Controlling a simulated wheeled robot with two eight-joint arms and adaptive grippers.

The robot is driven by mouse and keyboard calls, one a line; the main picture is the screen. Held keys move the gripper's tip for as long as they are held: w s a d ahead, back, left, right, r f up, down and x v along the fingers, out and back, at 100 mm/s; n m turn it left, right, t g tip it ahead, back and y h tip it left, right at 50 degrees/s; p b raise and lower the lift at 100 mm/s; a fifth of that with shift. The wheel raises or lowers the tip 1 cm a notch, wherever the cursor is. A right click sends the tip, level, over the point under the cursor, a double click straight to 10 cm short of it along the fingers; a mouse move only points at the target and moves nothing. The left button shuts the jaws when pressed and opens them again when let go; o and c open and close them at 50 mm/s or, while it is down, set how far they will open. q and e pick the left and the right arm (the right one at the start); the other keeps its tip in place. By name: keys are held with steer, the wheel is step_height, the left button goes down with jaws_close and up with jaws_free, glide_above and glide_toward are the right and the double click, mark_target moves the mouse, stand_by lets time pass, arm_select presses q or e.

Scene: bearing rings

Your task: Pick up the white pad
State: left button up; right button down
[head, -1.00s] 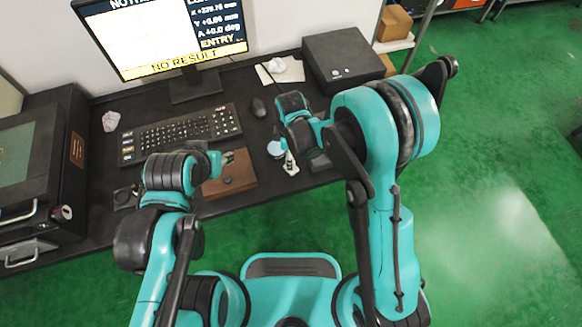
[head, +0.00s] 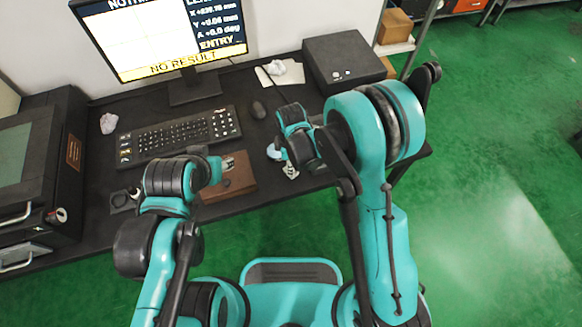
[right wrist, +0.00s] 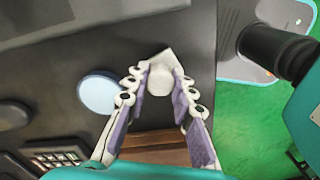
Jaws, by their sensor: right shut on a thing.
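My right gripper (right wrist: 160,82) is shut on the white pad (right wrist: 161,72), a small white piece with a rounded front and a squared corner behind, held between the fingertips in the right wrist view. In the head view my right gripper (head: 290,172) is near the table's front edge, and its arm partly hides the area. The pad cannot be made out clearly there. My left gripper (head: 228,162) is over a brown block; its fingers are too small to read.
A pale blue disc (right wrist: 98,92) lies left of the right fingers. The brown block (head: 230,182) sits at the table's front edge. A keyboard (head: 180,135), mouse (head: 258,109), monitor (head: 165,40) and black box (head: 343,62) stand behind. Green floor lies to the right.

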steer(key=shift+r, duration=0.45)
step_height(320, 180, up, 4)
steer(key=shift+s+d+f+p, duration=0.1)
steer(key=shift+s+d+p, duration=0.05)
steer(key=shift+p, duration=0.95)
steer(key=s+d+r+p, duration=0.3)
steer(key=s+d+r, duration=0.3)
steer(key=s+d, duration=0.1)
steer(key=shift+s+d+r, duration=0.15)
steer(key=shift+s+d, duration=0.05)
steer(key=shift+s, duration=0.55)
